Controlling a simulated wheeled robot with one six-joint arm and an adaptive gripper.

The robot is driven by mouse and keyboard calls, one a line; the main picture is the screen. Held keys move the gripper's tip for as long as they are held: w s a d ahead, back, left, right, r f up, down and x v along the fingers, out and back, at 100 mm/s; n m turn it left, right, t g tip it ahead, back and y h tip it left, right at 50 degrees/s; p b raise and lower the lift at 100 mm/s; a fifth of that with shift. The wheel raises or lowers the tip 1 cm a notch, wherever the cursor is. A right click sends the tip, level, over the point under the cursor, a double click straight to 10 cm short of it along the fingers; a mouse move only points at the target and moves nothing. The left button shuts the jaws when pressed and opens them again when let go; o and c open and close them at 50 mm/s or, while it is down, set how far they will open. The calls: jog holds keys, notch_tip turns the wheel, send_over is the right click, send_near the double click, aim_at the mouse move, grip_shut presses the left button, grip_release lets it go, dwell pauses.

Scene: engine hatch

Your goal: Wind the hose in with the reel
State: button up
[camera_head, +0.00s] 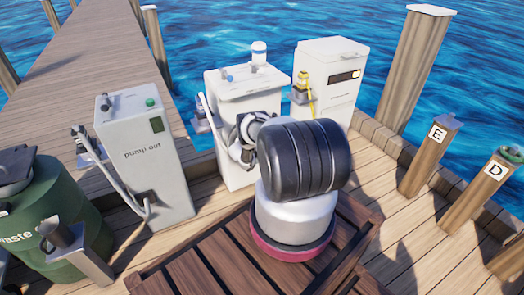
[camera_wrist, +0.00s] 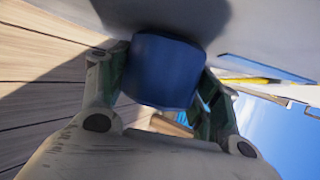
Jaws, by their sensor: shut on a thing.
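In the wrist view my gripper (camera_wrist: 162,84) is shut on a blue, blunt-ended handle (camera_wrist: 166,66), with one finger on each side of it. A pale grey surface lies right behind the handle. In the head view my arm reaches to the front of the middle white cabinet (camera_head: 236,92), and my fingertips and the handle are hidden behind my own links. A pale hose (camera_head: 208,116) hangs at that cabinet's left side. Another pale hose (camera_head: 117,182) loops at the "pump out" cabinet (camera_head: 150,165). I cannot make out the reel's drum.
A white cabinet (camera_head: 325,95) with a yellow nozzle stands right of the middle one. A green waste bin (camera_head: 85,222) is at left. Posts marked E (camera_head: 430,155) and D (camera_head: 490,195) stand at right. Water lies beyond the dock edge.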

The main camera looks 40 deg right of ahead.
jog(key=shift+w, duration=0.15)
jog(key=o, duration=1)
jog(key=shift+a, duration=0.1)
jog(key=v, duration=1.2)
